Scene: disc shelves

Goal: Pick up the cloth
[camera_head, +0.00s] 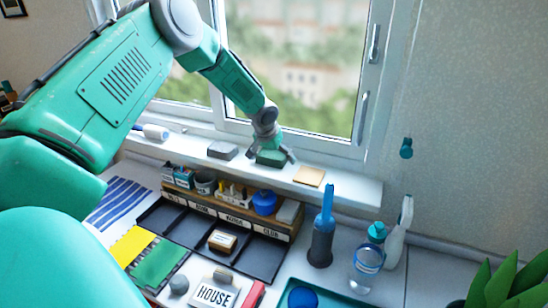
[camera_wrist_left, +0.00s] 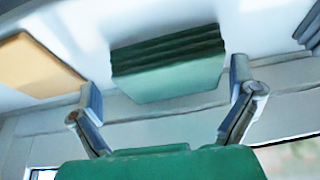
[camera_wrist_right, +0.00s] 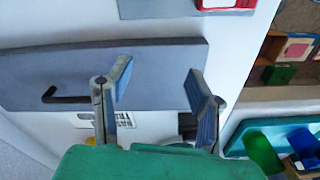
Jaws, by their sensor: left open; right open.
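The cloth looks like a green folded, layered bundle (camera_head: 270,158) lying on the white window sill. It also shows in the left wrist view (camera_wrist_left: 170,65), where its stacked folds face the camera. My left gripper (camera_head: 273,151) is just above it, with its fingers open on either side. In the left wrist view the open fingers (camera_wrist_left: 164,82) frame the cloth, with a gap at each side and no visible contact. My right gripper (camera_wrist_right: 160,80) is open and empty in the right wrist view, over a grey panel with a dark handle. It is outside the head view.
A tan square (camera_head: 309,176) lies right of the cloth and a grey block (camera_head: 223,150) left of it. The window frame (camera_head: 300,140) stands close behind.

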